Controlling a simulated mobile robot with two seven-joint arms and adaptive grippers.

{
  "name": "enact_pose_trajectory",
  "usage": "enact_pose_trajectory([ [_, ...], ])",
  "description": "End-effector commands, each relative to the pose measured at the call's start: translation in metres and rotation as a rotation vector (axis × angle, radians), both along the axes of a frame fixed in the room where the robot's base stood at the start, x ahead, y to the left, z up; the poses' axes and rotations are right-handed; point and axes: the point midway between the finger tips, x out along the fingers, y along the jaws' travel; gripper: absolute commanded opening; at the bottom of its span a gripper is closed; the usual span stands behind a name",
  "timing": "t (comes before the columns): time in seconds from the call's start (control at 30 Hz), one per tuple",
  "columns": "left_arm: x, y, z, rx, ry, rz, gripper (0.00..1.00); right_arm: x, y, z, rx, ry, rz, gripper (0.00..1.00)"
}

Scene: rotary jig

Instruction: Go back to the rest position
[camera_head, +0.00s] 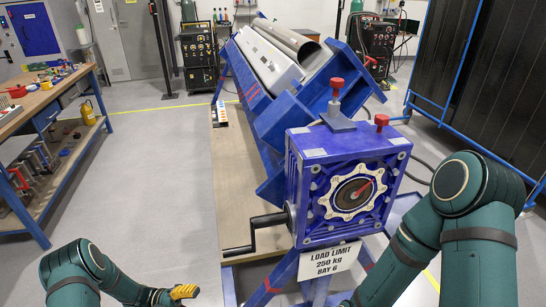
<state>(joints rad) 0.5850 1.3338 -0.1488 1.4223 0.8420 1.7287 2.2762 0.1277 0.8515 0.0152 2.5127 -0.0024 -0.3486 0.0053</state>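My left arm comes in at the bottom left. At its end is a yellow ribbed part of my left gripper (185,291), low over the grey floor and apart from the jig; I cannot make out two separate fingers. My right arm bends down at the right, in front of the jig's right side, and its gripper is out of the frame. The rotary jig's blue gearbox (303,170) stands in the middle, with a round dial and a red pointer on its face. A black crank handle (252,233) sticks out at its left, apart from my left gripper.
Two red knobs, one at the back (336,84) and one at the right (381,121), stand on the gearbox. A load limit sign (328,260) hangs below. A workbench (45,97) stands at left and a dark screen (490,80) at right. The left floor is clear.

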Motion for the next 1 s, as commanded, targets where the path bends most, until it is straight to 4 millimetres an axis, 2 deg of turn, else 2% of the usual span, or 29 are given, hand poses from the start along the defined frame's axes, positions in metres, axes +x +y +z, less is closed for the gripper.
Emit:
enact_pose_trajectory([
  [0.1,-0.011,-0.025,-0.008,0.102,-0.178,-0.054,0.59,0.001,0.0,0.001,0.0,-0.002,0.0,0.68],
  [0.27,-0.035,-0.052,-0.023,0.231,-0.489,-0.184,0.59,0.001,0.0,0.0,0.0,-0.002,0.0,0.68],
  [0.4,-0.062,-0.071,-0.035,0.309,-0.864,-0.379,0.59,0.001,0.0,0.0,0.0,-0.002,0.0,0.68],
  [0.53,-0.083,-0.08,-0.043,0.318,-1.258,-0.614,0.59,0.001,0.0,0.0,0.0,-0.002,0.0,0.68],
  [0.77,-0.101,-0.09,-0.039,0.155,-1.979,-1.094,0.59,0.001,0.0,0.0,0.0,-0.002,0.0,0.68],
  [0.9,-0.102,-0.1,-0.024,-0.039,-2.386,-1.398,0.59,0.001,0.0,0.0,0.0,-0.002,0.0,0.68],
  [1.0,-0.1,-0.108,-0.01,-0.181,-2.611,-1.581,0.59,0.001,0.0,0.0,0.0,-0.002,-0.001,0.68],
])
